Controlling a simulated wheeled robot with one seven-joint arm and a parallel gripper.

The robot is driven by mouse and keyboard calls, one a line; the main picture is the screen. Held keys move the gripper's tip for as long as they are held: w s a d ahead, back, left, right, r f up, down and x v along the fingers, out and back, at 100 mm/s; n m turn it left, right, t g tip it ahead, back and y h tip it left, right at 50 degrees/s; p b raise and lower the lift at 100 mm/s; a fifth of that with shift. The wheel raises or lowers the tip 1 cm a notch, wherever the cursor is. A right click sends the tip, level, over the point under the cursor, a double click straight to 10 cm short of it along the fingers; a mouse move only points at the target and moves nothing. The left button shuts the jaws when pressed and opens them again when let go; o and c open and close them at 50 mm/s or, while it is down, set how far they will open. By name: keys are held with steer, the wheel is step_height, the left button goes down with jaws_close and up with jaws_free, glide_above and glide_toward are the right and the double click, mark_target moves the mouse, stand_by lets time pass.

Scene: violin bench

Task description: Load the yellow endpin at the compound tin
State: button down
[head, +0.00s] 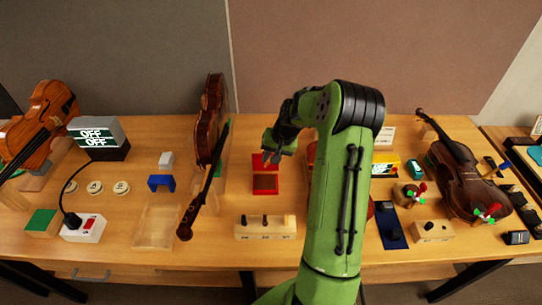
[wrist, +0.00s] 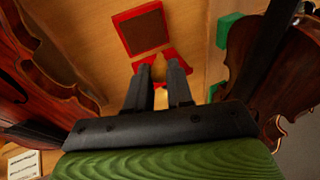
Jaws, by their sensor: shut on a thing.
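The compound tin (head: 265,191) is red and lies open on the bench, with a dark brown fill in one half. It also shows in the wrist view (wrist: 118,22), just beyond my fingertips. My gripper (head: 284,150) is over the tin's plain red half in the head view. In the wrist view my gripper (wrist: 157,72) is shut on a small tapered yellow-tan piece, the yellow endpin (wrist: 159,68). Its tip points toward the tin. I cannot tell whether it touches the tin. The endpin is too small to make out in the head view.
A wooden block (head: 243,231) with several pegs stands in front of the tin. A violin (head: 209,125) stands upright to the left, its dark neck (head: 190,220) leaning forward. Another violin is partly hidden behind my arm. A clear tray (head: 155,228) lies at front left.

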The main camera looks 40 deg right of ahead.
steer(key=shift+f+b, duration=2)
steer(key=shift+f, duration=1.05)
steer(key=shift+f+b, duration=0.55)
steer(key=shift+f, duration=0.1)
steer(key=shift+r+p, duration=2.6)
steer(key=shift+r, duration=1)
steer(key=shift+f, duration=0.1)
